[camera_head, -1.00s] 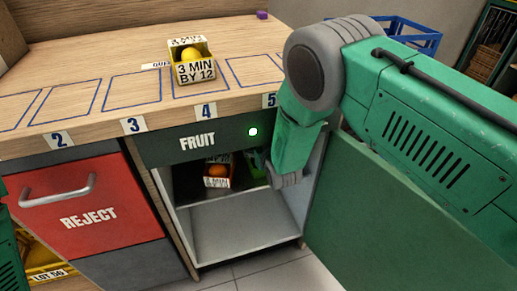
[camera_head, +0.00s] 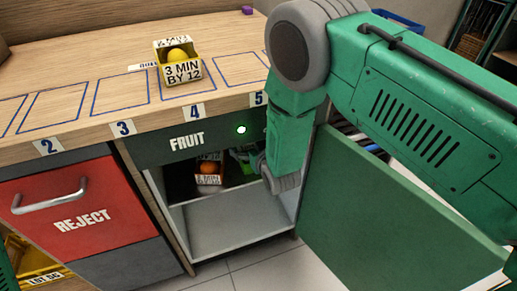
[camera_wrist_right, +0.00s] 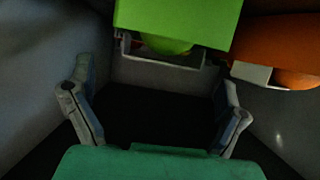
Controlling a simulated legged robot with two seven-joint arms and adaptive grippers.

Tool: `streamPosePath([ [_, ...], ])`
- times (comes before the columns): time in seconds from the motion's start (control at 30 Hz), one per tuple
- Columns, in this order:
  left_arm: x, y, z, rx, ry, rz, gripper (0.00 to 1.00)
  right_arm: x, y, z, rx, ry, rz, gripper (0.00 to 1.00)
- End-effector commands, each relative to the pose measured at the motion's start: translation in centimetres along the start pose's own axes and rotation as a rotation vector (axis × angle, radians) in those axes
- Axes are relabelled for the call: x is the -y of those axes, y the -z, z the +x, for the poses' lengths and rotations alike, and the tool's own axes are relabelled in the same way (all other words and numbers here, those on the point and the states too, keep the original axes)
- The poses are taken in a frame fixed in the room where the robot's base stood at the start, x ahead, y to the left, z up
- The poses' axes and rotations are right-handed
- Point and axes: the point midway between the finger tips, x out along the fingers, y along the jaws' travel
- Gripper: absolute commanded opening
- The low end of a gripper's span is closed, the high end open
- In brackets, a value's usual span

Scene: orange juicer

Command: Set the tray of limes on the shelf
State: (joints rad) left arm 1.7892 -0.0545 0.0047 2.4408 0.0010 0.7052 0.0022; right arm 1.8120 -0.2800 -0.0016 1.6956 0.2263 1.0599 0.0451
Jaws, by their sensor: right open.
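The bright green tray (camera_head: 246,165) is inside the open FRUIT cabinet, on the upper shelf (camera_head: 225,190), right of a tray with an orange. In the right wrist view the green tray (camera_wrist_right: 178,18) shows at the top, with a rounded green shape below it that may be a lime. My right gripper (camera_wrist_right: 155,110) is open, with its fingers spread and nothing between them, apart from the tray. In the head view my right gripper (camera_head: 278,178) is at the right side of the cabinet opening and partly hides the tray. My left gripper is out of view.
The orange's tray (camera_head: 208,178) is close beside the green one. The green cabinet door (camera_head: 395,215) stands open at right. A yellow lemon tray (camera_head: 180,72) stands on the counter. The red REJECT drawer (camera_head: 80,205) is at left. The lower compartment (camera_head: 240,228) looks empty.

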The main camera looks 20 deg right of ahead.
Motion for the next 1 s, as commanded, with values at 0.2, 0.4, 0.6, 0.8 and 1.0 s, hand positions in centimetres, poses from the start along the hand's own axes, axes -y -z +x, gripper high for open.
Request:
streamPosePath([
  [0.2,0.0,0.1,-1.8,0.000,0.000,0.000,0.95,0.0,0.2,-4.6,0.003,0.000,-0.001,0.95],
  [0.4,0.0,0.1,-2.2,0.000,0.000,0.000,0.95,0.0,0.1,-6.8,0.001,0.000,0.000,0.95],
  [0.6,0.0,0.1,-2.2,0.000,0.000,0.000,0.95,0.0,0.0,-7.1,0.000,0.000,0.000,0.95],
  [0.8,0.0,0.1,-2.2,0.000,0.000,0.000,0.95,-1.7,-3.5,-9.0,0.124,-0.012,-0.013,0.95],
  [1.0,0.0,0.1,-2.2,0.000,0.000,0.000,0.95,-6.2,-14.6,-19.5,0.592,-0.029,-0.035,0.95],
])
